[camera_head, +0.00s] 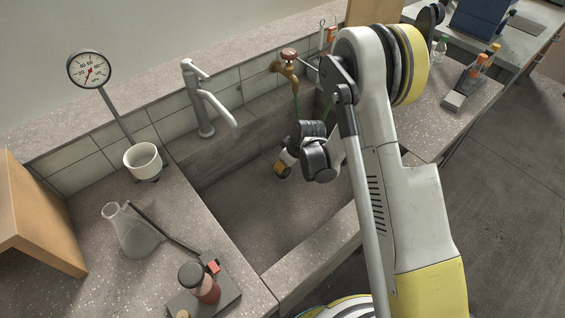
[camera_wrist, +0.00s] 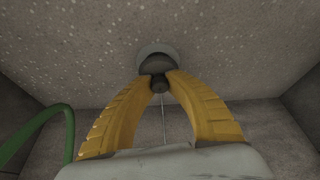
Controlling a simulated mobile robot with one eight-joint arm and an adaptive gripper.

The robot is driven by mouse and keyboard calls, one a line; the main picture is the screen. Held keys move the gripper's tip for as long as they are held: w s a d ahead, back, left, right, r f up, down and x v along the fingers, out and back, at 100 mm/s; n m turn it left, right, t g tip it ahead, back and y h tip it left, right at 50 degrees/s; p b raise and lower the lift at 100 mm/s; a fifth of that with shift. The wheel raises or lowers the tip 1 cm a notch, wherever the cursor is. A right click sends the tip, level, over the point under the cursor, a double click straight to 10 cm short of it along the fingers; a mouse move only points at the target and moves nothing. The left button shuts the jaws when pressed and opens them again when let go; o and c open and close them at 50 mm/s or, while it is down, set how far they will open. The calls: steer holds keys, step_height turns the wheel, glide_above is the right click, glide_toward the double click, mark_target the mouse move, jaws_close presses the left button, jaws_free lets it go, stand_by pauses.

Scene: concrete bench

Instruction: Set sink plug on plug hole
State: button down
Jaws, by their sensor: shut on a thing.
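In the wrist view, the yellow fingers of my gripper (camera_wrist: 159,80) are closed at their tips on a small dark sink plug (camera_wrist: 157,65). A thin chain or cord hangs from the plug between the fingers. A light grey round rim (camera_wrist: 155,48), which looks like the plug hole, shows directly beyond the plug and is partly covered by it. I cannot tell whether the plug touches the rim or is just short of it. In the head view, my gripper (camera_head: 281,168) is down inside the concrete sink (camera_head: 290,215); the plug and plug hole are not clear there.
A grey faucet (camera_head: 207,100) and a brass tap (camera_head: 288,68) with a green hose stand behind the sink. The green hose (camera_wrist: 68,135) curves close by at left in the wrist view.

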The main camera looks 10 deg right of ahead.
steer(key=shift+f, duration=0.85)
stand_by(0.8)
steer(key=c, duration=1.3)
jaws_free()
steer(key=shift+o, duration=0.2)
steer(key=v, duration=1.2)
